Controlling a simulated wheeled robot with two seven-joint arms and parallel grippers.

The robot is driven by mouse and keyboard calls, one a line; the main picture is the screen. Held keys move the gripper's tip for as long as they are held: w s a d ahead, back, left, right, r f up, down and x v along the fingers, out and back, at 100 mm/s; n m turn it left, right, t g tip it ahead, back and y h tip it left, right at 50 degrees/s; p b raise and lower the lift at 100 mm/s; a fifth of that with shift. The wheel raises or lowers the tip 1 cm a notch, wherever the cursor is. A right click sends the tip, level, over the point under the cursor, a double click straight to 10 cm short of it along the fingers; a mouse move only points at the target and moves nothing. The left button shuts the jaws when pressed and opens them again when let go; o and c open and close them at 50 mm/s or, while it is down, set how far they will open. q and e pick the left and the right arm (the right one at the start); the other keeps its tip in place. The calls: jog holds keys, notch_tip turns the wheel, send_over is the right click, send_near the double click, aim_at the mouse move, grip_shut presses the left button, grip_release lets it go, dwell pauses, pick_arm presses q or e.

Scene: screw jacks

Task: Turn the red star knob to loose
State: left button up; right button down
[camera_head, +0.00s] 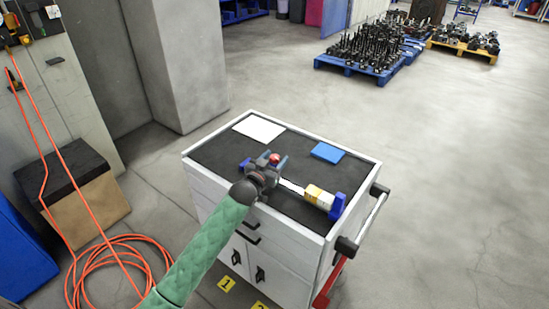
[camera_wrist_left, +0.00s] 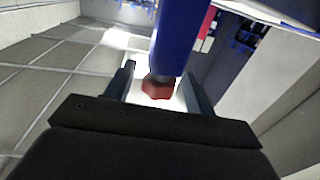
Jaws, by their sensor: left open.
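The red star knob (camera_head: 274,157) shows at my left gripper, above the dark top of the cart. In the left wrist view the red knob (camera_wrist_left: 158,88) sits at the end of a blue part (camera_wrist_left: 182,38), between the two fingers. My left gripper (camera_head: 270,163) is open; its fingers (camera_wrist_left: 158,86) stand apart on either side of the knob, with gaps showing. I cannot tell whether either finger touches it. A device with a silver rod, a white and yellow body (camera_head: 318,196) and a blue end piece (camera_head: 337,206) extends to the right. My gripper hides part of it.
The cart's dark top (camera_head: 215,155) has a pale rim. A white sheet (camera_head: 258,129) and a blue block (camera_head: 327,152) lie toward its back. A handle (camera_head: 372,215) is on its right side. An orange hose (camera_head: 115,265) lies on the floor at left. Open floor is at right.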

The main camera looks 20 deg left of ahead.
pick_arm(q)
jog(key=c, duration=1)
jog(key=shift+o, duration=0.2)
jog(key=shift+d+n+y, duration=0.1)
jog(key=shift+n+y, duration=0.7)
jog(key=shift+y, duration=0.6)
jog(key=o, duration=1)
jog(key=shift+c, duration=0.2)
